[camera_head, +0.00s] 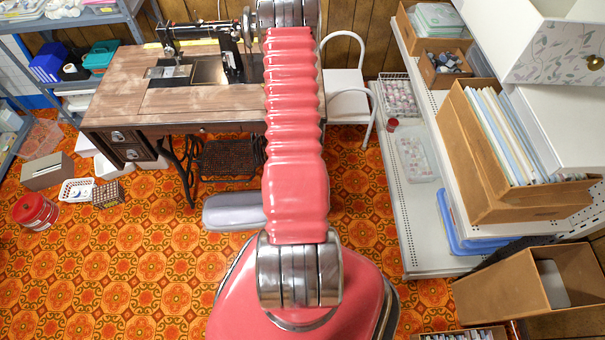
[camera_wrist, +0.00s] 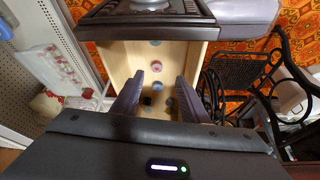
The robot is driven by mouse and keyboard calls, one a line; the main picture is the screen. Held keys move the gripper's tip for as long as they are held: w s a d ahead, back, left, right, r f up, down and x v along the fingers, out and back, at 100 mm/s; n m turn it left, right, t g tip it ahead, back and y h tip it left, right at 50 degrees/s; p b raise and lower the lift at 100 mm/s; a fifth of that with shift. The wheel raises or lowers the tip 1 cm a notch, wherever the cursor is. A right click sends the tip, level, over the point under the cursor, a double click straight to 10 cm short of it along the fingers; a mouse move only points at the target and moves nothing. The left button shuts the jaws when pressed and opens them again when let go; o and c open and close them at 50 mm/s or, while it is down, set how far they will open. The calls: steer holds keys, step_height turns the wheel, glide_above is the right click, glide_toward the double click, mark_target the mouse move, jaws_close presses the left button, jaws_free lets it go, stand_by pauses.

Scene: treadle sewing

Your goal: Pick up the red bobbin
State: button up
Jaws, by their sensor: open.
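In the wrist view, an open wooden drawer (camera_wrist: 200,62) holds several small round bobbins. One bobbin (camera_wrist: 156,66) near the middle looks pinkish red; it is the best match for the red bobbin. A blue bobbin (camera_wrist: 157,86) lies nearer, with a dark one (camera_wrist: 147,101) and a greyish-red one (camera_wrist: 170,102) beside it. A grey-green bobbin (camera_wrist: 155,43) lies farther off. My gripper (camera_wrist: 159,79) is open and empty, its two fingers spread over the drawer. The pinkish-red bobbin appears between and just beyond the fingertips. In the head view my arm hides the gripper.
The sewing table (camera_head: 190,105) stands at the back left, with a black sewing machine (camera_head: 200,45) on it. A white chair (camera_head: 346,85) stands right of it. White shelving (camera_head: 415,235) with boxes fills the right side. Patterned floor is clear at left front.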

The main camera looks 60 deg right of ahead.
steer(key=shift+f, duration=0.15)
steer(key=shift+x, duration=2.45)
steer(key=shift+s+d, duration=0.1)
steer(key=shift+s, duration=0.1)
steer(key=shift+c, duration=0.2)
jaws_close()
